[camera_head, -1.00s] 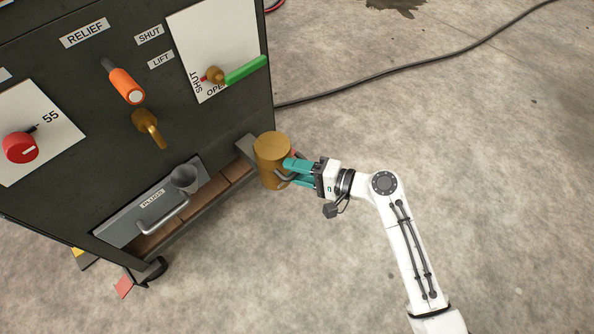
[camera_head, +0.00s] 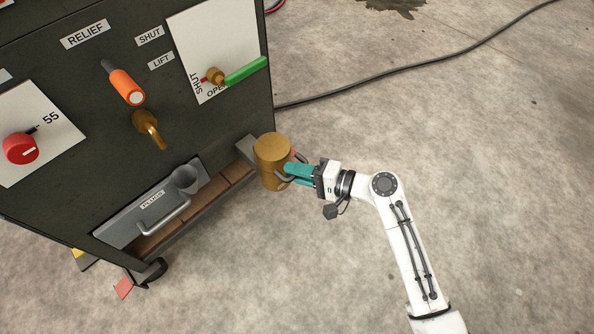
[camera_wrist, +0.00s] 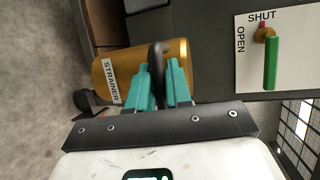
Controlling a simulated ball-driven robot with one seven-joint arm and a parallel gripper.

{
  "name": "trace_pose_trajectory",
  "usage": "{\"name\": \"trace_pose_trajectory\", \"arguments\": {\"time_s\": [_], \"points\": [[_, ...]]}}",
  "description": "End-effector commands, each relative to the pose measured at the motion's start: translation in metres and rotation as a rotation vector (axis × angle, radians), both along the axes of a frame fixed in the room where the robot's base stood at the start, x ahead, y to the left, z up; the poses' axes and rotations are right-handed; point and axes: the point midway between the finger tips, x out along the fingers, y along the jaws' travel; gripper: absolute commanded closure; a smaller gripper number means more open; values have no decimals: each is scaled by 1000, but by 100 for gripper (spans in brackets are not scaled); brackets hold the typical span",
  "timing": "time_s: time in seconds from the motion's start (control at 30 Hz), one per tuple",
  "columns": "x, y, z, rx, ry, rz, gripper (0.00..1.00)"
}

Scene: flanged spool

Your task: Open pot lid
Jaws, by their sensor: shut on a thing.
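A gold-brown cylindrical pot (camera_head: 271,150) is at the right side of the dark cabinet. In the wrist view the pot (camera_wrist: 130,68) carries a label reading STRAINER. A dark curved handle (camera_wrist: 156,54) stands out from it. My gripper (camera_head: 288,174) reaches in from the right, its teal fingers shut on the handle. The wrist view shows the handle between the two fingers (camera_wrist: 162,78). The fingers hide part of the handle and of the pot's side. I cannot make out a separate lid seam.
The cabinet front (camera_head: 100,125) has an orange RELIEF lever (camera_head: 124,86), a brass spout (camera_head: 149,127), a green-handled valve (camera_head: 243,69) and a red knob (camera_head: 20,148). The concrete floor to the right is open, crossed by a black cable (camera_head: 410,79).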

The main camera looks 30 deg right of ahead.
Motion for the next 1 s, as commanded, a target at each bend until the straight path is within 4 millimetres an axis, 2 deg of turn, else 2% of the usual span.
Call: {"name": "trace_pose_trajectory", "arguments": {"time_s": [0.47,1.0], "points": [[2,1,20,-20,74,1,100],[15,4,56,-85,321,0,100]]}}
